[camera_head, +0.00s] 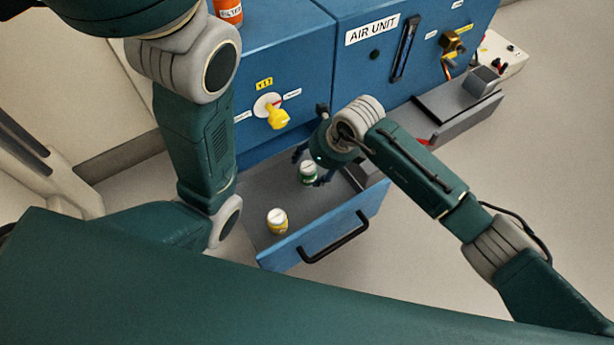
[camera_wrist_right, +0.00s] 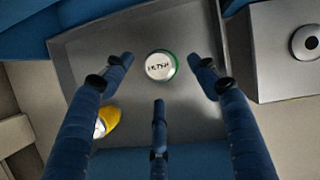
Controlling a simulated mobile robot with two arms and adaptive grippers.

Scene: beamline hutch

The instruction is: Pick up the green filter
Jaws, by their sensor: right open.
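The green filter (camera_head: 308,174) stands upright in the open drawer (camera_head: 255,190) of the blue air unit. It has a white top with dark lettering, which faces the camera in the right wrist view (camera_wrist_right: 160,66). My right gripper (camera_head: 314,170) is open over the drawer, its fingers (camera_wrist_right: 160,76) spread around the filter in the picture with gaps on all sides. I cannot tell how far the fingertips are above it. My left arm rises at the left of the head view; its gripper is out of the picture.
A yellow filter (camera_head: 277,222) stands in the same drawer, nearer the front, and shows in the wrist view (camera_wrist_right: 109,118). An orange filter (camera_head: 229,11) is on the blue unit (camera_head: 300,60). The drawer has a black handle (camera_head: 335,240). A grey ledge (camera_head: 458,108) lies to the right.

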